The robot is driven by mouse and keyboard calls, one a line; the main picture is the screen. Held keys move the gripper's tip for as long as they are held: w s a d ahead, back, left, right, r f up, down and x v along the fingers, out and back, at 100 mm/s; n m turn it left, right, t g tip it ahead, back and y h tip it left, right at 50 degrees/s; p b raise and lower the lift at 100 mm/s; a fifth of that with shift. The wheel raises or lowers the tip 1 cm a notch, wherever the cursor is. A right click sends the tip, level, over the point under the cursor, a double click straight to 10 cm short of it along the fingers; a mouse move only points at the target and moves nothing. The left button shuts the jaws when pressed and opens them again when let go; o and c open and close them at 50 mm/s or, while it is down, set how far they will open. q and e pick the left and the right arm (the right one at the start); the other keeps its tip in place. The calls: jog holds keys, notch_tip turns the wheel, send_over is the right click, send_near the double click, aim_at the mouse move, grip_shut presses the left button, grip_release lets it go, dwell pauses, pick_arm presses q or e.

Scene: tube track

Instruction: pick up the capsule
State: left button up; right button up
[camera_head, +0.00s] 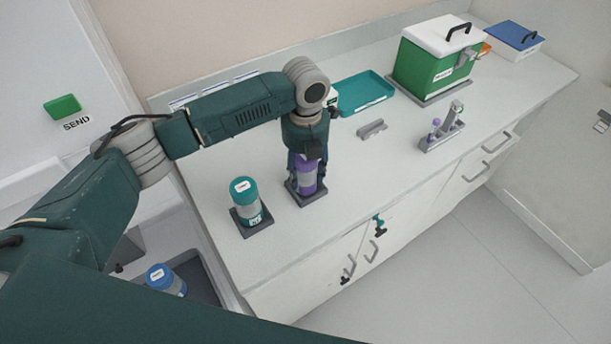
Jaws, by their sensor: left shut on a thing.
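A clear capsule with a purple cap (306,184) stands upright at a small dark grey stand (318,197) on the counter. My left gripper (307,163) comes down on it from above and is shut on it. The gripper hides the capsule's upper part. I cannot tell whether the capsule still touches the stand. A capsule with a teal cap (245,200) stands on another dark stand just to the left. A capsule with a blue cap (163,279) is in a grey recess at the lower left. My right gripper is not in view.
The white counter (350,165) has a teal tray (362,93), a small grey holder (371,129), a grey rack (441,139) with a small purple-topped item, and a green box (432,70) with a white lid. A green button (62,107) marked SEND is at left.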

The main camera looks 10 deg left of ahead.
pick_arm(q)
notch_tip(320, 180, up, 13)
jog(key=b, duration=0.3)
jog(key=shift+w+b, duration=0.1)
jog(key=shift+b, duration=0.2)
notch_tip(320, 180, up, 7)
